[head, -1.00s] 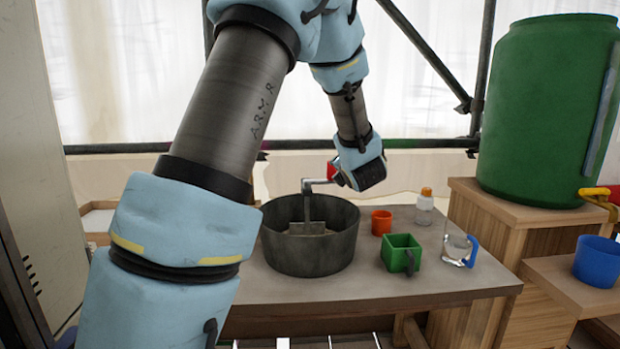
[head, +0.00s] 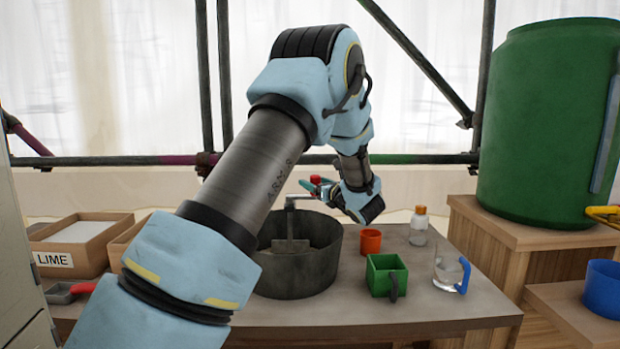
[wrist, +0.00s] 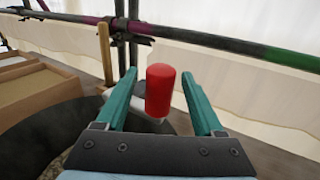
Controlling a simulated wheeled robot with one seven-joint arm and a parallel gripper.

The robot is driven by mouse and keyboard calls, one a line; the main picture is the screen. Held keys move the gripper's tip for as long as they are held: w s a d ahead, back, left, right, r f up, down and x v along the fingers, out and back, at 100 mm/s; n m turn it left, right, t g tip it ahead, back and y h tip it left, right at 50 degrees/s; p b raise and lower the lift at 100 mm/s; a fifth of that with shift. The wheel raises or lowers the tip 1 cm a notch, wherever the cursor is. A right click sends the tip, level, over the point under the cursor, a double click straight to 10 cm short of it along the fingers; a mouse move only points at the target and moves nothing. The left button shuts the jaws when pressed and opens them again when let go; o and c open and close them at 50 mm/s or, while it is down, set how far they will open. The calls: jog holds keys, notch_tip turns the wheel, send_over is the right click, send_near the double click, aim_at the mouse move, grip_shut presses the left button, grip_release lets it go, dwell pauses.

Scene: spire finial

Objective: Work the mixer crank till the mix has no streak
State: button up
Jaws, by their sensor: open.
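The mixer is a dark round pan (head: 297,278) on the bench with an upright paddle (head: 291,246) in it. A grey crank arm (head: 300,198) tops the paddle shaft and carries a red knob (head: 316,179). My gripper (head: 318,187) is at the knob. In the wrist view the red knob (wrist: 161,92) stands upright between the two teal fingers of my open gripper (wrist: 160,76), with gaps on both sides. The mix is mostly hidden by the pan wall, so I cannot tell whether it has a streak.
Right of the pan stand an orange cup (head: 370,241), a white bottle (head: 418,230), a green square cup (head: 384,277) and a clear jug (head: 446,269). A box labelled LIME (head: 80,245) is at left. A scaffold rail (head: 420,159) runs behind.

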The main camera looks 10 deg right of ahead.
jog(key=shift+x, duration=1.5)
grip_shut()
dwell(0.4)
